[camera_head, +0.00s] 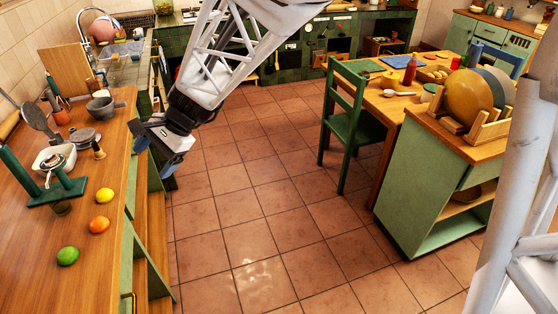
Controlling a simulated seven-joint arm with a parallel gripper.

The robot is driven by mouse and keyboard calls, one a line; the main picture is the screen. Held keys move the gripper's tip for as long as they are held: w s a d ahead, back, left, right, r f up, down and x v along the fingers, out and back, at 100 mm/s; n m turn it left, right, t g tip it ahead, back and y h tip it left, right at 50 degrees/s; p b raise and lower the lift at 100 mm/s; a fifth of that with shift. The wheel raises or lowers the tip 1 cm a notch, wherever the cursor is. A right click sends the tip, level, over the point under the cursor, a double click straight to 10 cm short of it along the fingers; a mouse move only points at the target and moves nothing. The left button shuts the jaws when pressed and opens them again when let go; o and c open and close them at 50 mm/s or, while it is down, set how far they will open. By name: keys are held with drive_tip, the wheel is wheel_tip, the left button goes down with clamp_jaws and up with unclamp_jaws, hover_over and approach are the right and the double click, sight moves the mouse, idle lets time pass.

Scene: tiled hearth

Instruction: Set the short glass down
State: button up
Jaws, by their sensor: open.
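My gripper (154,155) is open, with its two blue-grey fingers apart, just past the right edge of the wooden counter (90,255) on the left. I see nothing held between the fingers. A small, dark, see-through vessel (61,208) stands on the counter in front of the green stand; it may be the short glass, but it is too small to be sure. My gripper is apart from it, to its right and farther back.
On the counter are a green lime (68,256), an orange (99,224), a yellow lemon (105,195), a green stand (52,190), a white dish (55,158) and a grey mortar (100,107). A green chair (345,120) stands by the table. The tiled floor between is clear.

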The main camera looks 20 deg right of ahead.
drive_tip(key=s+d+r+n+t+h, duration=0.3)
drive_tip(key=s+d+n+h, duration=0.5)
drive_tip(key=s+d, duration=1.6)
drive_tip(key=shift+s+d+r+n+h, duration=0.2)
drive_tip(key=shift+s+d+n+h, duration=0.15)
drive_tip(key=shift+d, duration=0.9)
